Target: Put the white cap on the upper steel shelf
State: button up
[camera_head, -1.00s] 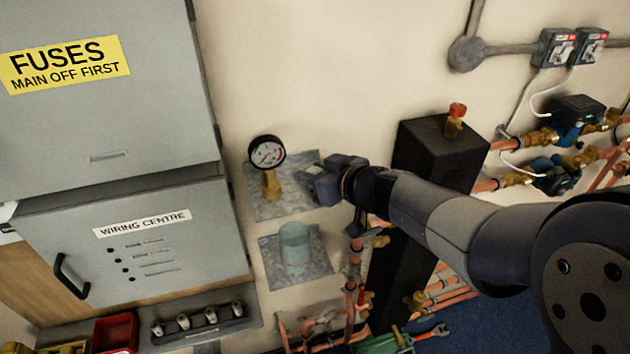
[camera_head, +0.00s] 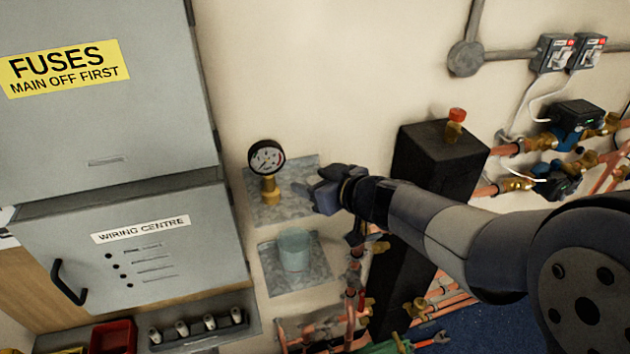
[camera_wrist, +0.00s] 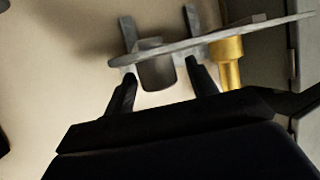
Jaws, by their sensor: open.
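The upper steel shelf (camera_head: 260,207) is a grey plate on the wall. My gripper (camera_head: 307,196) is at its right end, its fingers open. In the wrist view, which is roughly upside down, the open fingers (camera_wrist: 160,70) stand either side of a shaded grey cylinder (camera_wrist: 158,72). It looks like the white cap, upright at the shelf plate (camera_wrist: 215,40); I cannot tell whether the fingers touch it. In the head view my gripper hides it.
A pressure gauge (camera_head: 267,157) on a brass body stands left of my gripper. A translucent cup (camera_head: 294,250) is on the lower shelf (camera_head: 318,272). A black column (camera_head: 425,150) is close on the right. A rack (camera_head: 198,338) holds several pale knobs at lower left.

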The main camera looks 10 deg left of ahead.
jog(key=p+v, duration=0.2)
jog(key=v, duration=1)
jog(key=shift+s, duration=0.1)
